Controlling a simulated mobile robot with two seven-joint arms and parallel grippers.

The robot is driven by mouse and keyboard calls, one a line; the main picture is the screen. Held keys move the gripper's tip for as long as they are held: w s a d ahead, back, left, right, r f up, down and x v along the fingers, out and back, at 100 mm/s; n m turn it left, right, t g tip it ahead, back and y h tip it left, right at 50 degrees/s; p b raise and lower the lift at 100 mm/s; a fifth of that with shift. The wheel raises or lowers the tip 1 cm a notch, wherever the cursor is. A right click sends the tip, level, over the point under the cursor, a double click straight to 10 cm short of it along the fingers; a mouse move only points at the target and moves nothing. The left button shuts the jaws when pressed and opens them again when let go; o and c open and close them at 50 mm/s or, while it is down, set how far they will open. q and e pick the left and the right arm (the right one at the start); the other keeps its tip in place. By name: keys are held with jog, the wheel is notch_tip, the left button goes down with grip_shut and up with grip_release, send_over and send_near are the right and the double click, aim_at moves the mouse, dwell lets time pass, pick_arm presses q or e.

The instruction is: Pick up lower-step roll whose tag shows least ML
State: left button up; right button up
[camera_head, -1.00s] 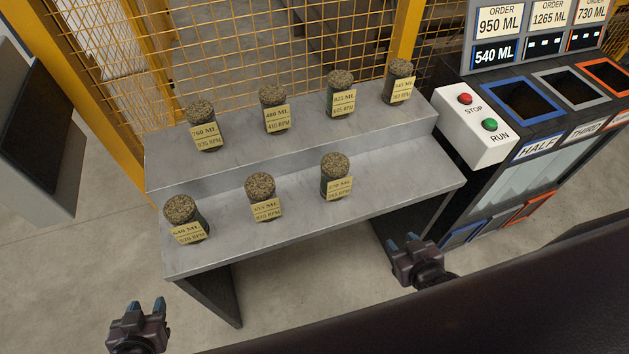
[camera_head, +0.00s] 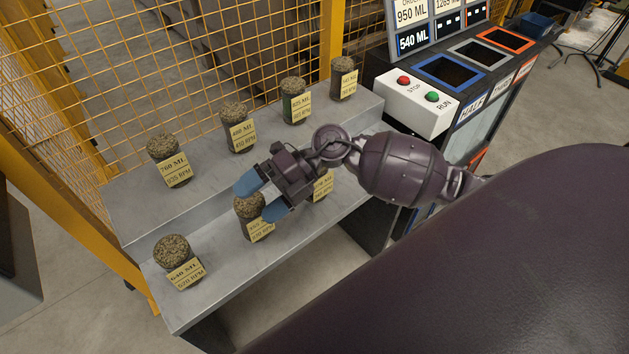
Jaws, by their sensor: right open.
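Three dark rolls with speckled tops and yellow tags stand upright on the lower step. The left roll (camera_head: 172,252) has a tag reading 640 ML. The middle roll (camera_head: 247,206) has a partly covered tag, too small to read surely. The right roll's tag (camera_head: 323,186) shows beside my gripper; its top is hidden and its number is unclear. My right gripper (camera_head: 262,196) is open, with blue fingertips pointing left at the middle roll, overlapping it in the picture. I cannot tell whether the fingers touch it. My left gripper is out of view.
Several tagged rolls stand on the upper step (camera_head: 207,188), the leftmost reading 760 ML. A yellow mesh fence (camera_head: 180,60) is behind. At right are the white STOP/RUN box (camera_head: 415,103) and the order bins (camera_head: 455,72).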

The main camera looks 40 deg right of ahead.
jog(key=w+d+h, duration=0.2)
jog(key=d+h, duration=0.2)
jog(key=d, duration=0.2)
jog(key=w+d+n+h+b, duration=0.1)
jog(key=w+d+h, duration=0.1)
jog(key=d+h, duration=0.3)
jog(key=w+d+n+h, duration=0.1)
jog(key=w+d+h, duration=0.2)
jog(key=d+h, duration=0.2)
jog(key=shift+w+d+r, duration=0.1)
jog(key=shift+d+r, duration=0.15)
jog(key=shift+d, duration=0.55)
jog(key=shift+d+f, duration=0.15)
notch_tip(320, 180, down, 4)
jog(key=shift+f+b, duration=0.25)
jog(key=shift+b, duration=0.1)
jog(key=shift+w+f, duration=0.15)
jog(key=shift+f, duration=2.75)
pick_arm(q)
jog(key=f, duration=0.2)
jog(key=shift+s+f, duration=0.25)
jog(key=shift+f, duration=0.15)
pick_arm(e)
jog(key=shift+a, duration=0.2)
